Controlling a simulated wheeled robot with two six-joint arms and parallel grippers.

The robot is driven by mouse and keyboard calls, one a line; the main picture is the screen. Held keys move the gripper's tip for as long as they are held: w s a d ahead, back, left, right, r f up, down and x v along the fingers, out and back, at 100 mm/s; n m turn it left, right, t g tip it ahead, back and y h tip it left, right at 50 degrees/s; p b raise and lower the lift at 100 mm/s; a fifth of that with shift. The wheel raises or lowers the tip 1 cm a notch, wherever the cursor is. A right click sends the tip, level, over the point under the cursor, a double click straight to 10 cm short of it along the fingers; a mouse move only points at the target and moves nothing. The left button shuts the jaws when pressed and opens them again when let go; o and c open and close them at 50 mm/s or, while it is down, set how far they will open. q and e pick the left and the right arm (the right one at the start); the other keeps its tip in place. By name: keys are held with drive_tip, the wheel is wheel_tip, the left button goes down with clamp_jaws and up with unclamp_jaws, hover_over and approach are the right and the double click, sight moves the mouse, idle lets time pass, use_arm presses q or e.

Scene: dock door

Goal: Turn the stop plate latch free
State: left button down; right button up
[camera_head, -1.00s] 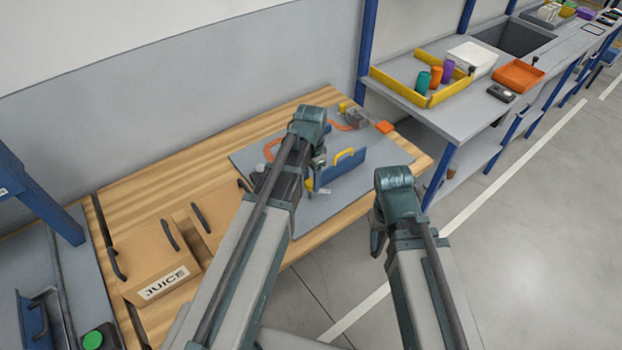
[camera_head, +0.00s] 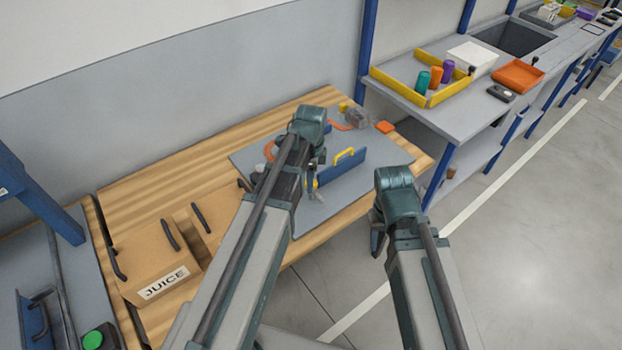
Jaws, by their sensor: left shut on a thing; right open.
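The blue stop plate (camera_head: 345,170) stands upright on a grey board (camera_head: 310,218), with a yellow handle (camera_head: 346,157) on its top edge. My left gripper (camera_head: 315,186) is at the left end of the plate, shut on a small light-grey piece (camera_head: 317,196) that appears to be the latch. My own wrist and forearm hide much of this spot, so the latch's exact angle cannot be told. My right gripper (camera_head: 376,238) is open and empty, over the floor in front of the table, apart from the plate.
Cardboard boxes, one marked JUICE (camera_head: 150,265), stand on the wooden table (camera_head: 170,185) at the left. Orange pieces (camera_head: 385,127) and a clear item (camera_head: 356,118) lie behind the plate. A shelf bench (camera_head: 430,115) stands at the right.

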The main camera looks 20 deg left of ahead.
use_arm(q)
drive_tip(key=shift+m, duration=0.3)
idle(0.4)
drive_tip(key=shift+c, duration=1.8)
unclamp_jaws()
wheel_tip(320, 180, up, 14)
drive_tip(key=p, duration=1.4)
drive_tip(key=shift+f, duration=0.1)
